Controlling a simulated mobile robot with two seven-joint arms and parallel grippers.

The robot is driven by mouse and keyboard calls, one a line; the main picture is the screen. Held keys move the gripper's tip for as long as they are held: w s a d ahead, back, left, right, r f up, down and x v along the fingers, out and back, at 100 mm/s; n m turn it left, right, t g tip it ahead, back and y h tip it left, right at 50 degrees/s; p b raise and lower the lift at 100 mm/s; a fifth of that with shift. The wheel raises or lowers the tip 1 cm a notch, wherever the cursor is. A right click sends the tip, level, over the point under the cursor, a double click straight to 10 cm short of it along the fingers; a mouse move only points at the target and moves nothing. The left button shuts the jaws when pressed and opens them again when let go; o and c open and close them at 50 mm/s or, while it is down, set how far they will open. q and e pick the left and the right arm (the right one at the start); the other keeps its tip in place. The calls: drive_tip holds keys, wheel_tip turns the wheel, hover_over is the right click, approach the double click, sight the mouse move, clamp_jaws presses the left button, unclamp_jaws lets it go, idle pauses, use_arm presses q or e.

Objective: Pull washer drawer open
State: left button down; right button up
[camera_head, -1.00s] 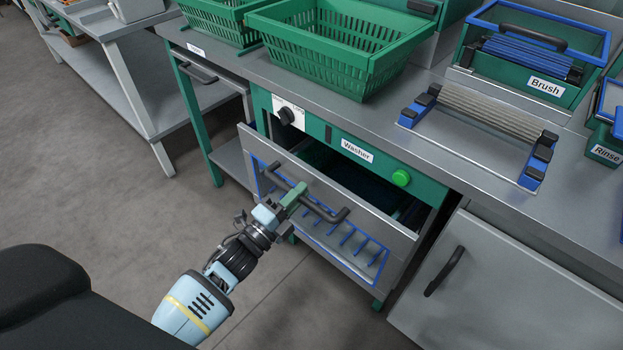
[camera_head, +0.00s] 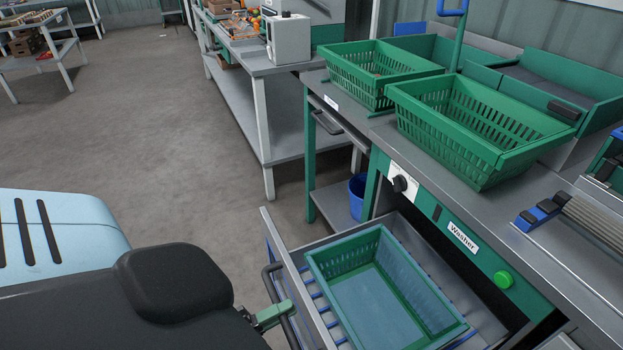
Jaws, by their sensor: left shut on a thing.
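The washer drawer (camera_head: 294,268) stands far out of the green washer front labelled "Washer" (camera_head: 463,238). Its blue wire rack holds an empty green basket (camera_head: 448,331). The dark drawer handle (camera_head: 268,279) runs along the outside of its front panel. My left gripper (camera_head: 277,314), with green fingers, is shut on this handle from the left. My own dark body part at lower left hides most of that arm. The lower end of the drawer is cut off by the picture's bottom edge. My right gripper is not in view.
Two green baskets, a near one (camera_head: 478,160) and a far one (camera_head: 372,91), stand on the counter above. A blue bin (camera_head: 357,197) is on the low shelf beside the drawer. A grey side table (camera_head: 262,68) stands behind. The floor (camera_head: 170,130) to the left is clear.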

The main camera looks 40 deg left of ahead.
use_arm(q)
drive_tip(key=shift+r+v, duration=0.25)
drive_tip(key=shift+v, duration=0.95)
drive_tip(key=shift+r+v, duration=0.2)
drive_tip(key=shift+v, duration=0.95)
drive_tip(key=shift+s, duration=0.1)
drive_tip(key=c, duration=1.5)
unclamp_jaws()
drive_tip(key=shift+o, duration=0.2)
drive_tip(key=b+v, duration=0.1)
drive_tip(key=v, duration=0.6)
drive_tip(key=shift+s+a, duration=0.15)
drive_tip(key=shift+s, duration=0.2)
drive_tip(key=shift+f, duration=0.1)
